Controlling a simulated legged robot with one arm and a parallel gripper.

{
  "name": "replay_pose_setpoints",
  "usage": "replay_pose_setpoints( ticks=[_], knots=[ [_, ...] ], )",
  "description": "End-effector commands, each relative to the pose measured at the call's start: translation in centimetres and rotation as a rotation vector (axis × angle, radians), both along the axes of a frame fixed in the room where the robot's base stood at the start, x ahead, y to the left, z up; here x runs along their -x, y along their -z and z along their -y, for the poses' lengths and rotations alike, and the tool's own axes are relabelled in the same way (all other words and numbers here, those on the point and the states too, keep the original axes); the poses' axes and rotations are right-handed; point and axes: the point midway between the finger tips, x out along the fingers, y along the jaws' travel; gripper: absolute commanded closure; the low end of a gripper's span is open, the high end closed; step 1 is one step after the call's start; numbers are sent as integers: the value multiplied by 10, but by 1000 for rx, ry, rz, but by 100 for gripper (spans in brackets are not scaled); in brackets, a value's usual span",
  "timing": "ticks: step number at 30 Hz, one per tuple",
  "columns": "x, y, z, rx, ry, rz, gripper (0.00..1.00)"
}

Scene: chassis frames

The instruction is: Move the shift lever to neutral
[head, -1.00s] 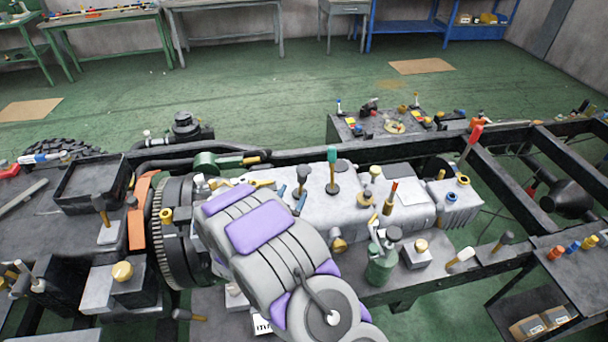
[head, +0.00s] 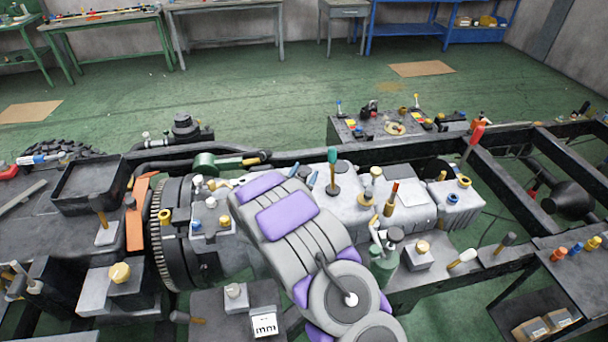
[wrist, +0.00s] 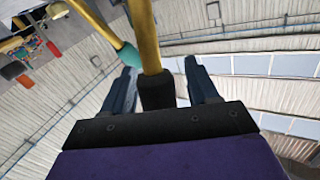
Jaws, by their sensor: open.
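A lever with a yellow shaft and teal knob (head: 332,156) stands upright on the grey gearbox housing (head: 358,212). It also shows in the wrist view (wrist: 128,56), beyond my left finger. My gripper (head: 304,173) is open, just left of this lever in the head view. In the wrist view, a second yellow rod with a black end (wrist: 157,90) lies between the two spread fingers of my gripper (wrist: 158,68). I cannot tell whether it touches them. My arm hides that rod in the head view. Which lever is the shift lever is not marked.
A green cylinder-shaped part (head: 385,258) and a brown-handled piece (head: 391,198) stand right of my arm. A green tool (head: 222,162) lies behind the gearbox. The black chassis rail (head: 425,143) runs along the back.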

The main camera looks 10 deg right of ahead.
Motion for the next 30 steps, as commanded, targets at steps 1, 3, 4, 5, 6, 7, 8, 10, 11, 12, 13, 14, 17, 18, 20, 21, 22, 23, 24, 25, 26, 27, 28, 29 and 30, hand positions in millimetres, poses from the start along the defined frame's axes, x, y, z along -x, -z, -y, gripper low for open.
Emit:
replay_pose_setpoints(
  ticks=[1,3,4,5,6,7,8,10,11,12,13,14,17,18,20,21,22,23,24,25,26,27,28,29,30],
  knots=[
    [0,0,0,0,0,0,41],
    [0,0,0,0,0,0,42],
    [0,0,0,0,0,0,45],
    [0,0,0,0,0,0,48],
    [0,0,0,0,0,0,52],
    [0,0,0,0,0,0,54],
    [0,0,0,0,0,0,57],
    [0,0,0,0,0,0,64],
    [0,0,0,0,0,0,67],
    [0,0,0,0,-1,0,71],
    [0,0,0,0,-1,0,74],
    [0,0,-1,0,-1,0,76],
    [0,0,-1,1,-1,1,86],
    [0,0,-1,1,-1,1,90],
    [0,0,-1,1,-1,1,96],
    [0,0,-1,1,-1,1,99],
    [0,0,-1,1,-1,1,100],
    [0,0,-1,1,-2,1,100],
    [0,-1,-1,1,-2,1,100],
    [0,-1,-1,1,-2,1,100],
    [0,-1,-1,1,-2,1,100],
    [0,-1,-1,1,-2,1,100],
    [0,-1,-1,1,-2,1,100],
    [0,-1,-2,1,-2,-1,100],
    [-1,-2,-1,0,-1,-6,100]
  ],
)
